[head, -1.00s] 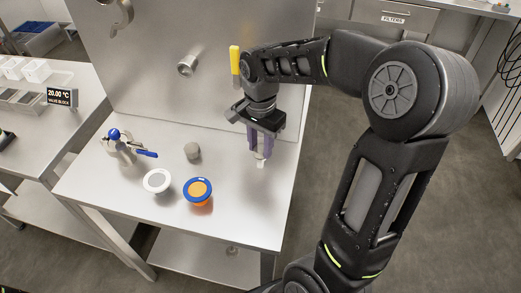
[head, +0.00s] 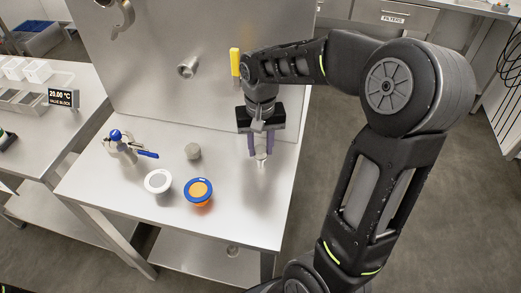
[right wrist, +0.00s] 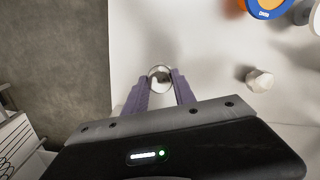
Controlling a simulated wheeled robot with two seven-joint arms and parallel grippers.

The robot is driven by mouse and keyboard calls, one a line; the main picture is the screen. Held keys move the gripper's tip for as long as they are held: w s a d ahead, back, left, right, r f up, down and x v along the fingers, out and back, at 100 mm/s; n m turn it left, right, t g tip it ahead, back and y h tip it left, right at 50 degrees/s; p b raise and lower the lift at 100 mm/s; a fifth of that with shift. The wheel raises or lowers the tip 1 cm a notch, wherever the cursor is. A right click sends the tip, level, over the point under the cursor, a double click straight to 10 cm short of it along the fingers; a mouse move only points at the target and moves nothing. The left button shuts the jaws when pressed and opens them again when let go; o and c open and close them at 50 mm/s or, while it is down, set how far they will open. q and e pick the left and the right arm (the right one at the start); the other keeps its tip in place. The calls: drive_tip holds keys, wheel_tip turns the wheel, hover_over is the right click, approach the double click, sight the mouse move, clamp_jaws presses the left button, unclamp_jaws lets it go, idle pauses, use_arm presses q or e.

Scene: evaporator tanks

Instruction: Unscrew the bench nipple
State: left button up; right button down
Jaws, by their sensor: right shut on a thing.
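The bench nipple is a small, shiny, round metal piece (right wrist: 160,73), seen end-on between the fingertips in the right wrist view. In the head view its pale lower end (head: 261,157) shows just below the fingers. My right gripper (head: 260,151), with purple fingers, is shut on it from above, over the right part of the steel bench (head: 228,226). The gripper also shows in the right wrist view (right wrist: 161,84). The fingers hide much of the nipple, and I cannot tell whether it touches the bench. My left gripper is not in view.
A grey cap-like piece (head: 192,151), a white ring (head: 158,181), a blue-rimmed orange piece (head: 198,190) and a blue-handled valve (head: 121,143) stand left of the gripper. A steel panel (head: 150,60) with a pipe stub (head: 187,69) rises behind. The bench front is clear.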

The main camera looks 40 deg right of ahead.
drive_tip(key=shift+n, duration=0.7)
drive_tip(key=n, duration=0.5)
drive_tip(key=shift+p, duration=0.35)
drive_tip(key=n, duration=0.3)
drive_tip(key=shift+r+p, duration=0.1)
drive_tip(key=shift+p, duration=0.2)
drive_tip(key=shift+n, duration=1.2)
drive_tip(key=c, duration=1.3)
unclamp_jaws()
